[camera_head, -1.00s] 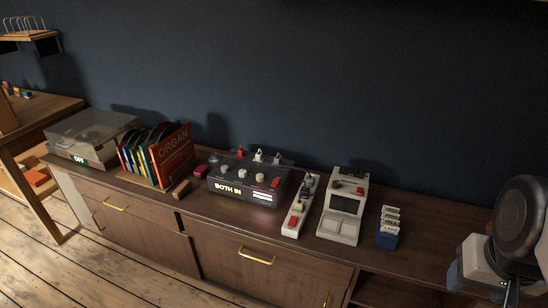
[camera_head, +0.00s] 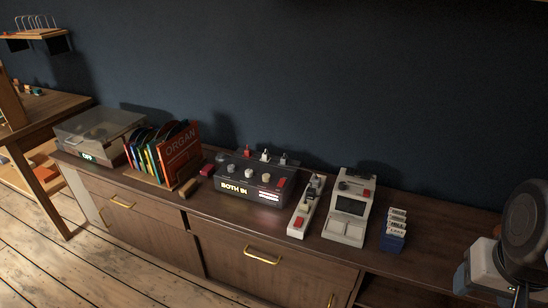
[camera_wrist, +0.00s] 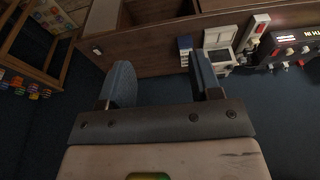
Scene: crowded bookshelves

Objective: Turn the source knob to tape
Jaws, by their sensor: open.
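A dark box with a lit "BOTH IN" display (camera_head: 234,188) stands on the sideboard near the middle of the head view. Several pale knobs sit on its top, with a red switch at its right end. Knob labels are too small to read, so I cannot tell which is the source knob or where it points. In the wrist view the box (camera_wrist: 288,45) shows at the upper right, cut by the frame edge. My gripper (camera_wrist: 163,82) is open and empty, its two blue-grey fingers well apart. It is far to the right of the box and touches nothing.
Right of the box are a white power strip (camera_head: 299,222), a white device with a dark screen (camera_head: 349,207) and a blue card holder (camera_head: 392,241). Left are upright records (camera_head: 168,154) and a turntable (camera_head: 97,131).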

